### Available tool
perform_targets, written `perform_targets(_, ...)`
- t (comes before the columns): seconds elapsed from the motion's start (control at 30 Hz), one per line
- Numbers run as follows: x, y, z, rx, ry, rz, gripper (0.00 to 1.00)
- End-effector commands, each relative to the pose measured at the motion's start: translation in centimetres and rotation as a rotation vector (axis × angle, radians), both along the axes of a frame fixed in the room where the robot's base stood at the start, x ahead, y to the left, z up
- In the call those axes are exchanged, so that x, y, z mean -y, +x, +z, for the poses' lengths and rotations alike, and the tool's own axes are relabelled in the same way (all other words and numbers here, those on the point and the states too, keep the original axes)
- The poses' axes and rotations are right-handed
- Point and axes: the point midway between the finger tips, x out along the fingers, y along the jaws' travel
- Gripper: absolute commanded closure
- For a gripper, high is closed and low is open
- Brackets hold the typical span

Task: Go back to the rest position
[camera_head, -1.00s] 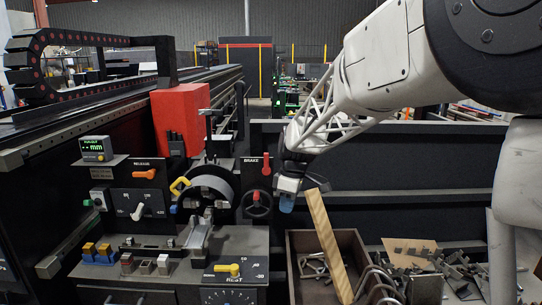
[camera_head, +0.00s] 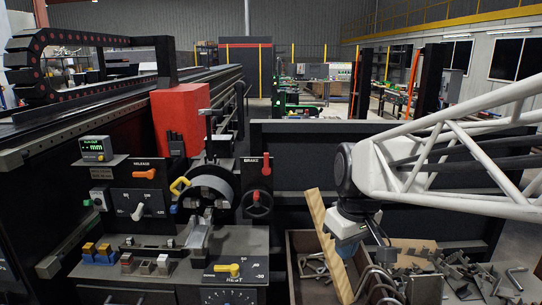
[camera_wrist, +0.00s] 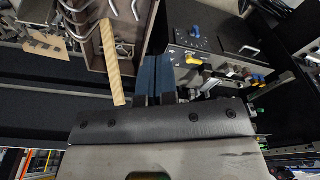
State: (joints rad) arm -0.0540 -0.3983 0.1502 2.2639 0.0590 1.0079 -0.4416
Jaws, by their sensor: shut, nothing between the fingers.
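My gripper (camera_head: 350,252) hangs over the wooden box at the lower right in the head view, just right of a leaning wooden stick (camera_head: 333,240). In the wrist view my gripper (camera_wrist: 155,58) shows two dark blue fingers side by side, shut and empty. The stick (camera_wrist: 114,58) is left of the fingers there, with a gap between them in that picture.
The wooden box (camera_head: 290,245) holds bent metal hooks. Loose metal parts (camera_head: 455,272) lie right of it. The machine panel with a brake handwheel (camera_head: 257,204), levers and a yellow knob (camera_head: 228,269) stands left. A dark rail wall (camera_head: 300,140) runs behind the box.

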Motion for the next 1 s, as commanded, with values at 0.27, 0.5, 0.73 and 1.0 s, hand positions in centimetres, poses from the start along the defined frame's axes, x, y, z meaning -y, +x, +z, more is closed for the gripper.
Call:
perform_targets(0.27, 2.0, -6.9, -1.1, 0.046, 0.003, -0.225, 1.0)
perform_targets(0.5, 3.1, -11.9, -2.5, 0.083, 0.012, -0.397, 1.0)
perform_targets(0.73, 3.6, -14.0, -3.4, 0.101, 0.019, -0.479, 1.0)
perform_targets(1.0, 3.6, -14.2, -3.6, 0.103, 0.02, -0.489, 1.0)
